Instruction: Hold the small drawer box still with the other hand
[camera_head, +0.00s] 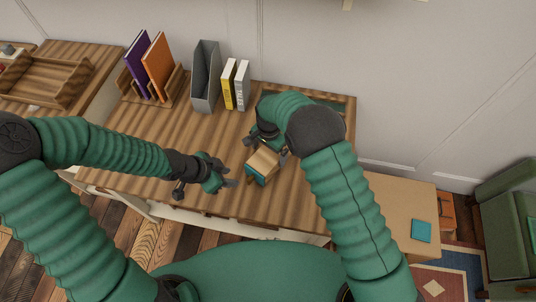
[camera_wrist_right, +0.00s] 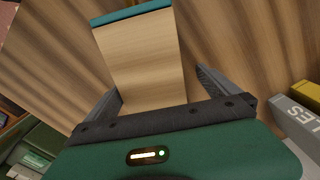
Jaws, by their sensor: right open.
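The small drawer box (camera_head: 263,163) is pale wood with a teal front and sits near the front edge of the wooden desk. My right gripper (camera_head: 267,147) is open over it from behind. In the right wrist view, the box (camera_wrist_right: 143,55) lies between the spread fingers of my right gripper (camera_wrist_right: 160,87), its teal edge at the top. I cannot tell whether the fingers touch its sides. My left gripper (camera_head: 226,177) is just left of the box, apart from it and near the front edge; how far its fingers are parted is unclear.
At the back of the desk (camera_head: 150,130) stand a wooden rack with purple and orange books (camera_head: 157,65), a grey file holder (camera_head: 206,77) and a yellow and a white book (camera_head: 228,84). A wooden tray (camera_head: 45,80) is at far left. The desk's middle is clear.

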